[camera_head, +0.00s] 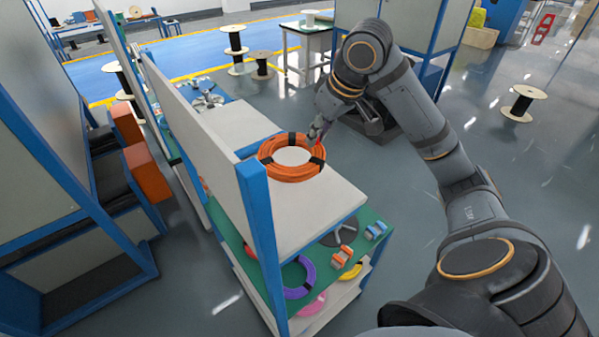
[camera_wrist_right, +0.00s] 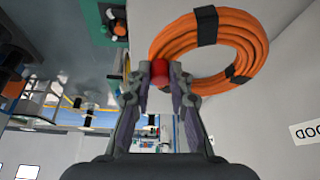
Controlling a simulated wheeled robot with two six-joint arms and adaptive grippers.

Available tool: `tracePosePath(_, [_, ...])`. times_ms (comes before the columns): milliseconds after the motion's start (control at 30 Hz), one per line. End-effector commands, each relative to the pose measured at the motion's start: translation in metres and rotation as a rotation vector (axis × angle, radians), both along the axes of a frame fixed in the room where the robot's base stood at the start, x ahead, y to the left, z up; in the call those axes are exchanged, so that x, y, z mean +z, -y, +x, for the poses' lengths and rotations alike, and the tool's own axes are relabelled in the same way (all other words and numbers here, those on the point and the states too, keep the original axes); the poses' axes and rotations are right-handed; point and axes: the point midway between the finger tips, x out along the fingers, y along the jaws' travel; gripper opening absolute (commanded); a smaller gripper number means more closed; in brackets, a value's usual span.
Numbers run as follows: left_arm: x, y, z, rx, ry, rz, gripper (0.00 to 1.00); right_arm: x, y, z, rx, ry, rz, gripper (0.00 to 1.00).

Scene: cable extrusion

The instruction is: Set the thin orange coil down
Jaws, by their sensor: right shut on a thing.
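The orange coil (camera_head: 290,173), bound with black ties, lies flat at or just above the white top board (camera_head: 318,212) of the rack; I cannot tell if it rests fully on it. My right gripper (camera_head: 318,134) reaches down to the coil's far right edge. The join between red piece and coil is partly hidden by the fingers. My left gripper is not in view.
A white upright panel with a blue post (camera_head: 257,215) stands along the board's left side. The green shelf below holds a purple coil (camera_head: 302,277) and small orange and blue parts. The board's front part is bare. Wooden spools (camera_head: 522,102) stand on the floor.

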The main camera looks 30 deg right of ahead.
Motion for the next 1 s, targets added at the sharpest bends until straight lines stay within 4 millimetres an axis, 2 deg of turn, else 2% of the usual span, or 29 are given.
tracePosePath(33, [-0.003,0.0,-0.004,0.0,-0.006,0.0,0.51,-0.013,0.002,-0.001,-0.004,-0.008,-0.006,0.0])
tracePosePath(133, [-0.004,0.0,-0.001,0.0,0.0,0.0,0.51,-0.023,0.001,-0.001,-0.002,-0.005,-0.004,0.0])
tracePosePath(267, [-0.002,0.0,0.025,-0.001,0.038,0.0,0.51,-0.026,0.001,0.0,-0.002,-0.002,-0.002,0.0])
tracePosePath(400, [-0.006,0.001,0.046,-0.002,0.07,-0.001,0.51,-0.049,0.002,-0.001,-0.003,-0.008,-0.006,0.0])
tracePosePath(533, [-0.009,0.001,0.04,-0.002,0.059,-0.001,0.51,-0.065,0.001,-0.001,-0.002,-0.006,-0.005,0.0])
tracePosePath(733, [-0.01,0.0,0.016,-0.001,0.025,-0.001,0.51,-0.066,0.001,0.0,-0.002,-0.002,-0.002,0.0])
tracePosePath(900, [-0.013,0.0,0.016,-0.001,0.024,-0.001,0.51,-0.07,0.001,0.0,-0.001,-0.003,-0.002,0.0])
tracePosePath(933, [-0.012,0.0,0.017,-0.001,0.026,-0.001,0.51,-0.069,0.001,0.0,-0.001,-0.003,-0.002,0.23])
tracePosePath(1000, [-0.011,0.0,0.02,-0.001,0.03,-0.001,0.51,-0.068,0.001,0.0,-0.001,-0.003,-0.002,0.33])
